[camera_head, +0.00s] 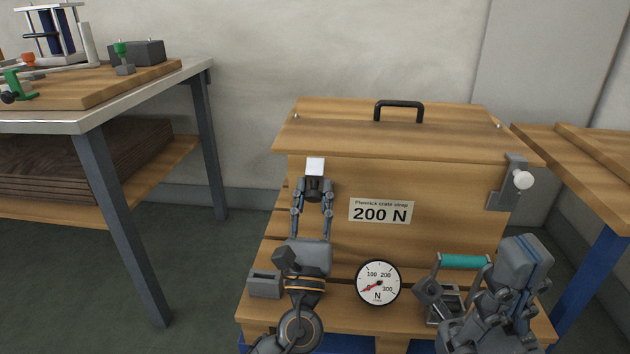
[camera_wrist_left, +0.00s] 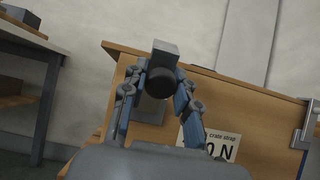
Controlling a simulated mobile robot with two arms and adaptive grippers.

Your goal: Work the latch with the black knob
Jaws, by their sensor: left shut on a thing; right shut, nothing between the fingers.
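The latch with the black knob (camera_head: 312,186) is at the left of the wooden crate's front, just below the lid. Its pale metal end (camera_head: 315,165) stands upright above the knob. My left gripper (camera_head: 313,192) is shut on the black knob, a finger on each side. In the left wrist view the dark round knob (camera_wrist_left: 160,83) sits between the fingers, with the grey metal end (camera_wrist_left: 165,47) above it. The fingers hide part of the latch. My right gripper (camera_head: 526,248) is shut and empty at the lower right, in front of the crate.
A second latch with a white knob (camera_head: 523,180) is at the crate's right corner. A teal-handled ratchet (camera_head: 464,261) and a dial gauge (camera_head: 378,283) are at the crate's lower front. The lid has a black handle (camera_head: 399,106). A workbench (camera_head: 150,88) stands left.

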